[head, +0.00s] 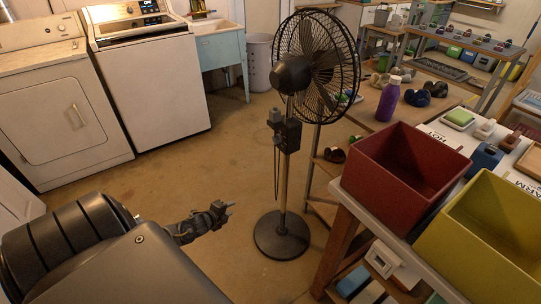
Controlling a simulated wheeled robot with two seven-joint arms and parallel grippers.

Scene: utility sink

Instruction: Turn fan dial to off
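A black pedestal fan (316,62) stands on the floor in the middle of the head view, with a round wire cage, a thin pole and a round base (282,236). A dark control box (287,134) sits on the pole below the fan head. The dial itself is too small to make out. My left gripper (226,209) is low and to the left of the pole, apart from the fan. It looks empty, but its finger opening is too small to judge. My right gripper is not in view.
A red bin (405,170) and a yellow bin (492,235) stand on a table at the right, close to the fan. A purple bottle (388,99) is behind them. Washers (150,85) and a sink (217,45) line the back left. The floor left of the fan is clear.

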